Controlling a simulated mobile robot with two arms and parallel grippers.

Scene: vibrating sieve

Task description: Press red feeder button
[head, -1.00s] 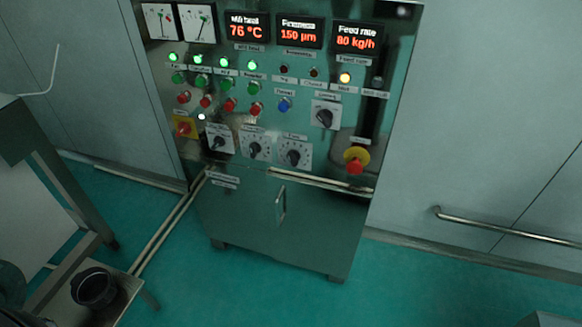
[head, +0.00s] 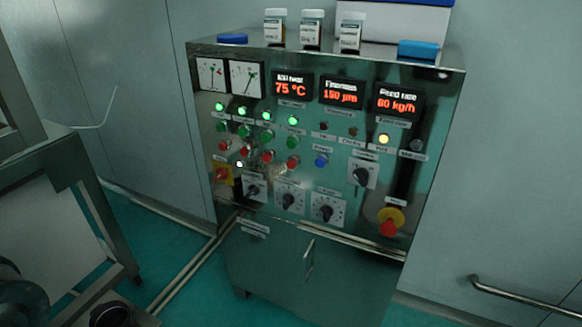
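The green control cabinet (head: 300,262) stands at the centre of the head view. Its front has a row of several red buttons, each under a green button and a lit green lamp. The red button at the right end of the row (head: 293,162) sits in the column whose small label seems to read Feeder, with a green button (head: 293,143) and a green lamp (head: 293,121) above it. Nothing covers these buttons. Neither of my grippers is in view.
A red emergency knob on yellow (head: 389,228) is at the panel's lower right, and a red switch on yellow (head: 222,174) at its left. Jars (head: 311,30) stand on top. A metal frame (head: 85,190) is at left, a wall rail (head: 520,294) at right.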

